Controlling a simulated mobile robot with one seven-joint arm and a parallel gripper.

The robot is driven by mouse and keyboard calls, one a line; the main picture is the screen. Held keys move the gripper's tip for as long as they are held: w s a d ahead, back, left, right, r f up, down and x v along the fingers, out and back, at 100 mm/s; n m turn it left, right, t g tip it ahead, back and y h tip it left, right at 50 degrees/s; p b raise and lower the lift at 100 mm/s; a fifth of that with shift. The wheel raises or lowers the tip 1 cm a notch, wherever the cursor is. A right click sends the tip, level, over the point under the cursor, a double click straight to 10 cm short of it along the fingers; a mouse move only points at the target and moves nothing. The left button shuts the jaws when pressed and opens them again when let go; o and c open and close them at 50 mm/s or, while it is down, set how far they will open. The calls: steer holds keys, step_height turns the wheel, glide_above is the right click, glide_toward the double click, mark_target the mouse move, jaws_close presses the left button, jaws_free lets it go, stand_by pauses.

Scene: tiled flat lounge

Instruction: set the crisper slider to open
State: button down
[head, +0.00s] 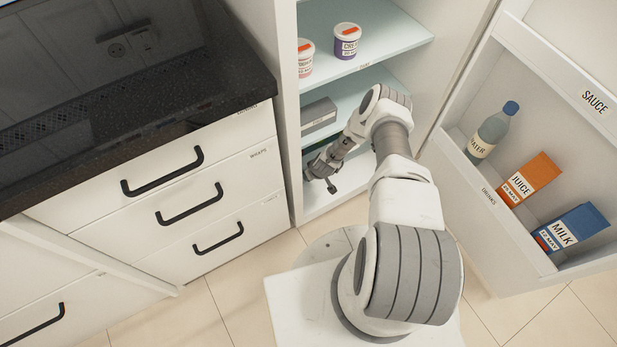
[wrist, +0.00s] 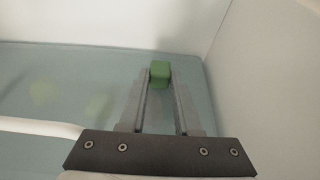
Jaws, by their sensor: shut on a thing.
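The block looks like the crisper slider's knob, but no open or shut marking shows. Behind it is a pale blue-green glassy surface (wrist: 60,75) next to a white wall. In the head view my gripper (head: 320,170) is inside the lower part of the open fridge, below the shelves. The green block cannot be made out there, and my arm covers part of the compartment.
A grey box (head: 319,115) sits just above my gripper, and two labelled tubs (head: 347,41) stand on an upper shelf (head: 385,40). The open fridge door (head: 520,75) at right holds a water bottle (head: 492,131), juice (head: 529,180) and milk (head: 572,230). Drawers (head: 190,160) stand left.

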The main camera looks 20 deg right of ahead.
steer(key=c, duration=0.6)
jaws_free()
steer(key=p+v, duration=0.7)
steer(key=v, duration=1)
steer(key=shift+s+r, duration=0.15)
steer(key=shift+s, duration=0.05)
